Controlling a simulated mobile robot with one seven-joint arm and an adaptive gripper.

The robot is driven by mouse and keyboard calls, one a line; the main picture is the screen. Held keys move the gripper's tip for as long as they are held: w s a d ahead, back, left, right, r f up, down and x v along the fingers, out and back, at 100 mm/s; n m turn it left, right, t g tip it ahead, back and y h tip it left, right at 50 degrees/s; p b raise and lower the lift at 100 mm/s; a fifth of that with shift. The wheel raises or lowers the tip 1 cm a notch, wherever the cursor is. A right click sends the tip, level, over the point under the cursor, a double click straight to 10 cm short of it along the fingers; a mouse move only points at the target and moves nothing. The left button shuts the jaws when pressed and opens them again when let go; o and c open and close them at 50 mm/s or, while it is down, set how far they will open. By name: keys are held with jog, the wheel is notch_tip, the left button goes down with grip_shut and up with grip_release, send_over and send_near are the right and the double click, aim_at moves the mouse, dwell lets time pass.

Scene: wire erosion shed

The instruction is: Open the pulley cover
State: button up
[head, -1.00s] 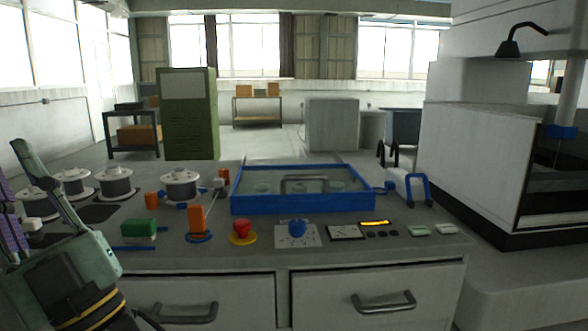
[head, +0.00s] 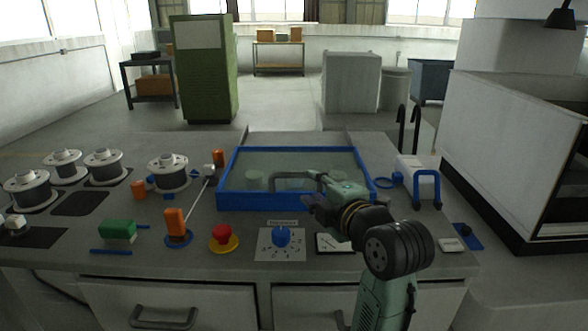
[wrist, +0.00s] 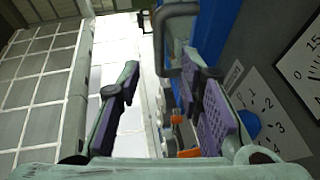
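The pulley cover is a clear panel in a blue frame (head: 225,197), lying flat and closed on the bench in the head view. A grey bar handle (head: 290,175) stands on it. My gripper (head: 312,203) is above the cover's front part, close to the handle's right end, and my arm hides the cover's front right. In the wrist view the two fingers of my gripper (wrist: 158,72) are spread with nothing between them. The handle (wrist: 178,12) shows ahead of the right finger, beside the blue frame (wrist: 222,30); I cannot tell whether they touch.
In front of the cover are a blue rotary knob (head: 281,236), a red button (head: 223,235) and an orange lever (head: 175,222). Several wire spools (head: 104,167) stand at the left. A white machine (head: 505,150) rises at the right. A blue-handled part (head: 427,185) stands right of the cover.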

aim_at(298, 177)
jog(key=p+x, duration=0.2)
jog(key=x, duration=0.7)
jog(key=shift+w+a+f+p, duration=0.1)
jog(key=shift+w+a+p, duration=0.1)
jog(key=shift+p, duration=0.1)
jog(key=shift+c, duration=0.2)
grip_shut()
